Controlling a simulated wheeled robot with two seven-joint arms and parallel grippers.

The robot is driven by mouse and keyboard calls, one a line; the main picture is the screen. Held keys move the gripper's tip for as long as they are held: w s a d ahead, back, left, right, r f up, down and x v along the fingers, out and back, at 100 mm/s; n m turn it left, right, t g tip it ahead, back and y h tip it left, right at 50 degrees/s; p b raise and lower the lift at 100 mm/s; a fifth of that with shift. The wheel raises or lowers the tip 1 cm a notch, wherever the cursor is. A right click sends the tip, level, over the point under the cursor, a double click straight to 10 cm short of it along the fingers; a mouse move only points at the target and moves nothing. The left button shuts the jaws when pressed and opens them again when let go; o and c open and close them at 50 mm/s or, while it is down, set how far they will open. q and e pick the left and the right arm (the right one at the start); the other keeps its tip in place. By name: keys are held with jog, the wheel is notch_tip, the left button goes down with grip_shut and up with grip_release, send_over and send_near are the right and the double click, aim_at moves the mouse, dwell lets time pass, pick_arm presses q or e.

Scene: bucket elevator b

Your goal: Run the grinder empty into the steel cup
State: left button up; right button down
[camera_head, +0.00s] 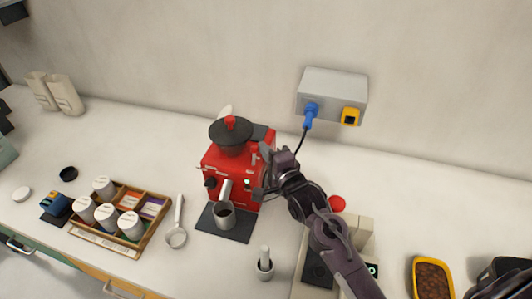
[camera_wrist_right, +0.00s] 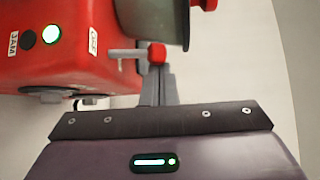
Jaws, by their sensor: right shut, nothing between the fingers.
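My right gripper (camera_head: 259,194) is shut and empty at the grinder's right side. In the right wrist view its fingertips (camera_wrist_right: 157,72) are close to a small red-tipped lever (camera_wrist_right: 157,53); I cannot tell whether they touch. My left gripper is out of view.
A blue plug (camera_head: 310,116) sits in the wall box (camera_head: 333,88). A brush in a small pot (camera_head: 265,269) and a pale scale-like machine (camera_head: 303,270) stand in front. A bean tray (camera_head: 418,266) is right.

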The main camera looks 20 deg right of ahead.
jog(key=n+t+b, duration=0.1)
jog(key=b, duration=0.1)
jog(key=s+a+n+t+y+b, duration=0.1)
jog(key=b, duration=0.2)
jog(key=s+n+t+b, duration=0.1)
jog(key=n+b, duration=0.1)
jog(key=shift+a+f+b, duration=0.2)
jog(key=shift+b, duration=0.15)
jog(key=r+b+v, duration=0.3)
jog(key=b+v, duration=0.1)
jog(key=v, duration=0.9)
jog(key=shift+s+t, duration=0.3)
dwell(0.4)
